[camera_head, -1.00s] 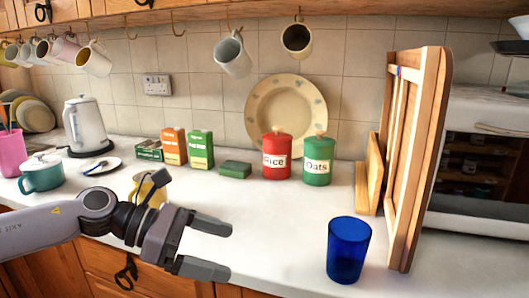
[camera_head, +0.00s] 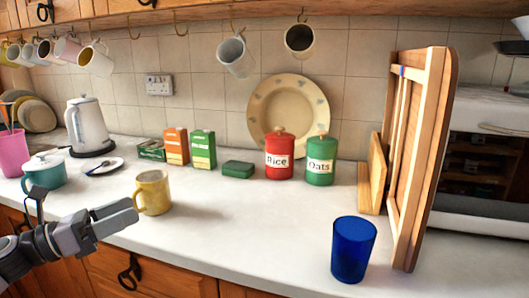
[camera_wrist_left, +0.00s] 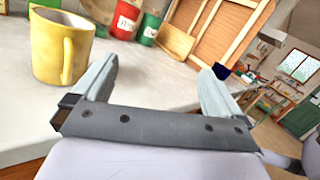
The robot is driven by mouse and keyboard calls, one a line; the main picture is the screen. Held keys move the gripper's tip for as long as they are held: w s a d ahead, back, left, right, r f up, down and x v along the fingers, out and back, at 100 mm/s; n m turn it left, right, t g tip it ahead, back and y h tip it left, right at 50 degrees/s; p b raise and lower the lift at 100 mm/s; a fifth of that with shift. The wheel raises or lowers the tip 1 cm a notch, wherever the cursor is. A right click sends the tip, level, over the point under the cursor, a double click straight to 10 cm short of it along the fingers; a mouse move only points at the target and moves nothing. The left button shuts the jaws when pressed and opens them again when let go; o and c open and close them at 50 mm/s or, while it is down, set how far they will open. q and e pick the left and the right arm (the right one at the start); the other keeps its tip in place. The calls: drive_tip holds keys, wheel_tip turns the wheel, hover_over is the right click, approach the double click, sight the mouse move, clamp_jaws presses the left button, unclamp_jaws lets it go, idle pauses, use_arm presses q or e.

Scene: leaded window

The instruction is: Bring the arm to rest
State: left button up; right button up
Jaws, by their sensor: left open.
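My left gripper (camera_head: 126,216) is at the lower left in the head view, in front of the counter's front edge and just left of a yellow mug. It is open and empty; in the left wrist view its two fingers (camera_wrist_left: 160,75) stand wide apart with nothing between them. The yellow mug (camera_head: 153,192) stands upright on the counter, close to the fingertips in the head view. It also shows at the upper left of the wrist view (camera_wrist_left: 60,45), apart from the fingers. My right gripper is not in view.
On the white counter (camera_head: 240,235) stand a blue cup (camera_head: 352,248), a red Rice tin (camera_head: 279,155), a green Oats tin (camera_head: 320,160), a teal pot (camera_head: 43,172), a kettle (camera_head: 88,125) and a wooden frame (camera_head: 418,160). Mugs hang above. The counter's front middle is clear.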

use_arm(q)
drive_tip(key=w+a+f+n+t+y, duration=0.15)
drive_tip(key=a+n+t+y, duration=0.25)
drive_tip(key=a+n+y, duration=0.75)
drive_tip(key=w+a+f+n+t+y, duration=0.15)
drive_tip(key=a+n+t+y, duration=0.35)
drive_tip(key=a+n, duration=1.1)
wheel_tip(320, 180, down, 7)
drive_tip(key=s+a+n+g+y, duration=0.2)
drive_tip(key=n+g+y, duration=0.3)
drive_tip(key=n, duration=0.6)
drive_tip(key=s+d+f+g+h, duration=0.25)
drive_tip(key=s+d+f, duration=0.35)
drive_tip(key=d+f, duration=0.5)
drive_tip(key=s+d+f+g+h, duration=0.1)
drive_tip(key=s+d+f+h, duration=0.3)
drive_tip(key=d+f, duration=0.6)
drive_tip(key=s+d+f+n+g+h, duration=0.1)
drive_tip(key=s+d+f+n, duration=0.1)
drive_tip(key=s+d, duration=0.6)
drive_tip(key=s+d+f+n+g+h, duration=0.1)
drive_tip(key=s+d+f, duration=0.2)
drive_tip(key=s+d, duration=0.5)
wheel_tip(320, 180, up, 7)
drive_tip(key=p, duration=0.7)
drive_tip(key=shift+s+a+y+p, duration=0.15)
drive_tip(key=shift+a+y+p, duration=0.05)
drive_tip(key=shift+y+p, duration=0.15)
